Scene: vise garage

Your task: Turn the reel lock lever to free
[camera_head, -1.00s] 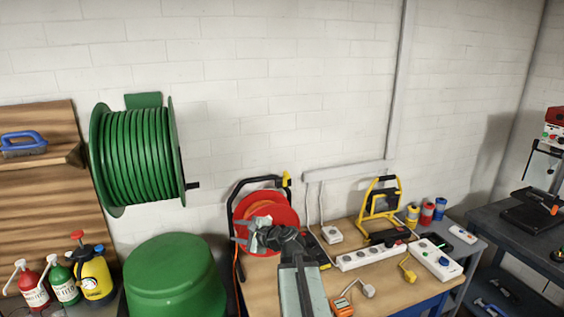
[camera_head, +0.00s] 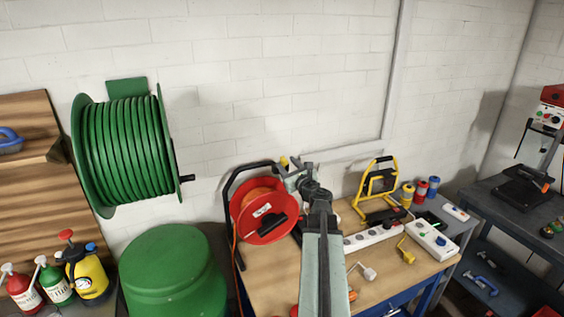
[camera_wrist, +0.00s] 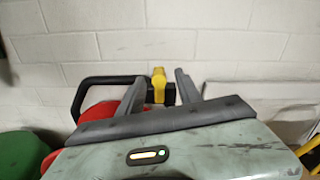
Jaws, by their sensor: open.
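The red cable reel (camera_head: 262,226) stands on the workbench in a black tubular frame (camera_head: 231,180). The yellow lock lever (camera_head: 283,161) is at the frame's upper right corner, partly hidden by my gripper in the head view. My gripper (camera_head: 297,174) is open, close to that corner. In the wrist view the yellow lever (camera_wrist: 158,84) stands upright on a black mount and appears between my two spread fingers (camera_wrist: 160,88). I cannot tell whether a finger touches it. The reel's red drum shows low behind the left finger.
A power strip (camera_head: 371,238), a yellow work light (camera_head: 378,184) and small colored spools lie right of my arm on the bench (camera_head: 268,281). A green drum (camera_head: 170,275) stands left. The white wall (camera_head: 270,80) is close behind the reel.

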